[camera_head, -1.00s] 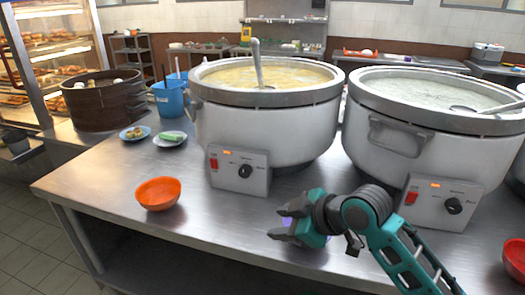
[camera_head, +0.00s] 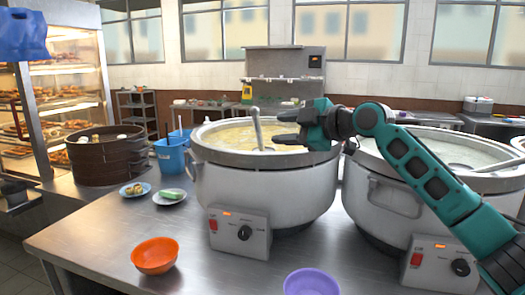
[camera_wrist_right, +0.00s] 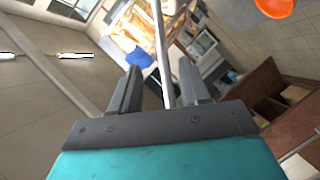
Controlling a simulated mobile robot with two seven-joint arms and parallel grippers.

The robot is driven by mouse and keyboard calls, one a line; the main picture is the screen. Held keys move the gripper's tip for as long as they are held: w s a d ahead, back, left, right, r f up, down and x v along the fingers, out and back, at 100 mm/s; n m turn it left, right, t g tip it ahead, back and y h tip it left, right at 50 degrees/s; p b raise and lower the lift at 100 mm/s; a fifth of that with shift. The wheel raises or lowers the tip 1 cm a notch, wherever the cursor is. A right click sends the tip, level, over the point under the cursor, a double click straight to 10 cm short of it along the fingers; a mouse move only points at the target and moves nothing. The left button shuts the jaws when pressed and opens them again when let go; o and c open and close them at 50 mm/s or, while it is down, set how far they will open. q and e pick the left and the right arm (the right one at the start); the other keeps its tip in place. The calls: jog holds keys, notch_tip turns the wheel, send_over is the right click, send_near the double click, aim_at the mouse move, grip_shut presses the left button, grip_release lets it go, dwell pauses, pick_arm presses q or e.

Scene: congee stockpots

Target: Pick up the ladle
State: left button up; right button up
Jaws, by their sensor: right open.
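A grey ladle (camera_head: 257,128) stands tilted in the left stockpot (camera_head: 265,190), its handle rising above the rim and its lower end in the yellowish congee. My right gripper (camera_head: 279,127) is open and empty above that pot, just right of the handle, with its fingers pointing left toward it. In the right wrist view the ladle handle (camera_wrist_right: 162,50) runs down between the two open fingers (camera_wrist_right: 158,88); they do not close on it. A second ladle (camera_head: 500,165) lies across the rim of the right stockpot (camera_head: 395,200). My left gripper is not in view.
An orange bowl (camera_head: 155,255) and a purple bowl (camera_head: 311,283) sit on the steel counter (camera_head: 110,235). Two small plates of food, a blue container (camera_head: 171,157) and a dark steamer basket (camera_head: 105,158) stand left of the pots. My right arm passes over the right pot.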

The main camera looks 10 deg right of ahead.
aim_at(259, 136)
jog(key=shift+f+p+x, duration=0.1)
jog(key=shift+p+x, duration=0.2)
jog(key=shift+x, duration=1.8)
jog(key=shift+f+p+x, duration=0.15)
jog(key=shift+p+x, duration=0.1)
jog(key=shift+x, duration=1.85)
jog(key=shift+s, duration=0.1)
grip_shut()
